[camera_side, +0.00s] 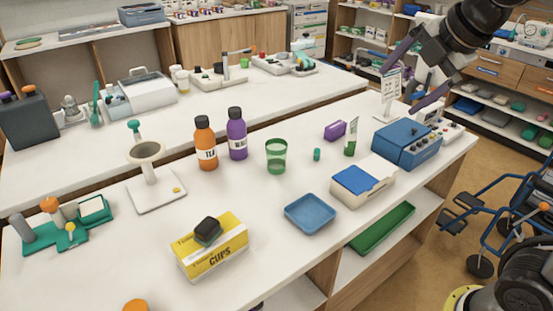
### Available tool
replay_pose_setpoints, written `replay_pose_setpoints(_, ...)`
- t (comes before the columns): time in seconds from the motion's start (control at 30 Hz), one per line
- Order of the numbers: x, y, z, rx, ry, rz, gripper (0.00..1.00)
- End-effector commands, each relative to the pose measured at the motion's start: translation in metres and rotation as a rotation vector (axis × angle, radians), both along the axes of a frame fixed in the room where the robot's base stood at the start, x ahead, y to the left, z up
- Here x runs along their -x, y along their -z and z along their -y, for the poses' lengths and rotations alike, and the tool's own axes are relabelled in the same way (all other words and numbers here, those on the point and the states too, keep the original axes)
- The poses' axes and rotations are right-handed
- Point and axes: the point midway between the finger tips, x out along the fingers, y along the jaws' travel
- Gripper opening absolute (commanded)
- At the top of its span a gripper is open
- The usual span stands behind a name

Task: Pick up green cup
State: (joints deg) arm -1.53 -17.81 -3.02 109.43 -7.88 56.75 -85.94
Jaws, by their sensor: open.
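The green cup (276,157) is a translucent green tumbler with a pale band around its middle. It stands upright near the middle of the white table, right of the purple bottle. My gripper (411,84) is at the upper right of the picture, above the table's right end. Its two dark fingers are spread apart with nothing between them. It is well away from the cup, up and to the right.
An orange bottle (205,143) and a purple bottle (237,134) stand left of the cup. A blue tray (310,214), a yellow box (211,247), a white box with a blue top (363,183) and a blue device (407,145) stand nearby. Bare tabletop lies in front of the cup.

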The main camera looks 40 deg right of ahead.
Motion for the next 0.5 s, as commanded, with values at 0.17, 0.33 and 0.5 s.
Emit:
replay_pose_setpoints(0.17, -0.081, -0.011, -0.002, 0.224, -0.28, -0.058, 1.0)
replay_pose_setpoints(0.33, -0.155, 0.001, -0.006, 0.397, -0.504, -0.119, 1.0)
replay_pose_setpoints(0.5, -0.223, 0.034, -0.015, 0.521, -0.683, -0.187, 1.0)
